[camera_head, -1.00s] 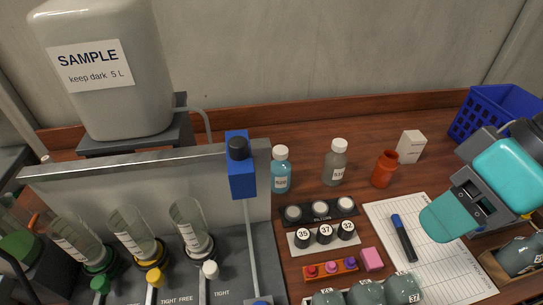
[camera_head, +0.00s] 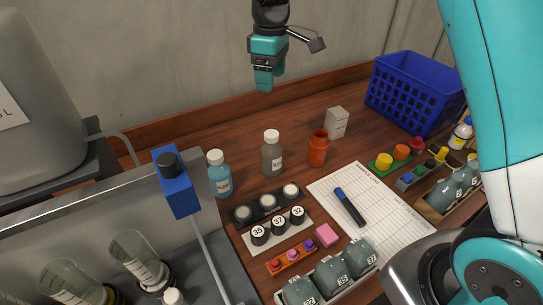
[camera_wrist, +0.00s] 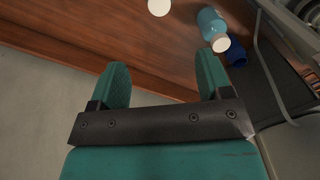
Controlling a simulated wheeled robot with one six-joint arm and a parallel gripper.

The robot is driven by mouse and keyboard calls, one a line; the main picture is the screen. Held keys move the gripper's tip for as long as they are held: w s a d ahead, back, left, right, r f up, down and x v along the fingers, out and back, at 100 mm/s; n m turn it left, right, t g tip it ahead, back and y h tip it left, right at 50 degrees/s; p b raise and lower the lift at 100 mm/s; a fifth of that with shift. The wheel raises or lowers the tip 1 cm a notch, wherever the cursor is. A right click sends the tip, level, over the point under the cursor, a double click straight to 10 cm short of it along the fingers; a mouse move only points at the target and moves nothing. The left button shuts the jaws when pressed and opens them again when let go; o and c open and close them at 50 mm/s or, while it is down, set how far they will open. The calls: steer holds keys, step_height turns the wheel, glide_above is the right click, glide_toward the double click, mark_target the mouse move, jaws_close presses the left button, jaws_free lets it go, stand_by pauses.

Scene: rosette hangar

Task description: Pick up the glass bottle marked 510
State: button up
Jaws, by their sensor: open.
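A grey bottle with a white cap (camera_head: 272,158) stands upright on the wooden bench, left of an orange-red jar; its label is too small to read surely, so I cannot confirm 510. A blue bottle with a white cap (camera_head: 219,175) stands to its left and also shows in the wrist view (camera_wrist: 210,22). A white cap (camera_wrist: 159,6) at the top edge of the wrist view appears to be the grey bottle's. My gripper (camera_head: 264,84) is above and behind the bottles, near the wall, pointing down. In the wrist view its jaws (camera_wrist: 163,76) are open and empty.
The orange-red jar (camera_head: 318,149) and a small white box (camera_head: 337,123) stand right of the grey bottle. A blue crate (camera_head: 414,92) is at the back right.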

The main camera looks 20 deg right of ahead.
steer(key=p, duration=0.3)
glide_above(272, 134)
steer(key=f, duration=1.1)
steer(key=shift+w+f, duration=0.2)
steer(key=shift+f, duration=0.2)
steer(key=shift+s+f+p, duration=0.1)
steer(key=shift+f+p, duration=1.3)
steer(key=shift+f, duration=1.3)
jaws_close()
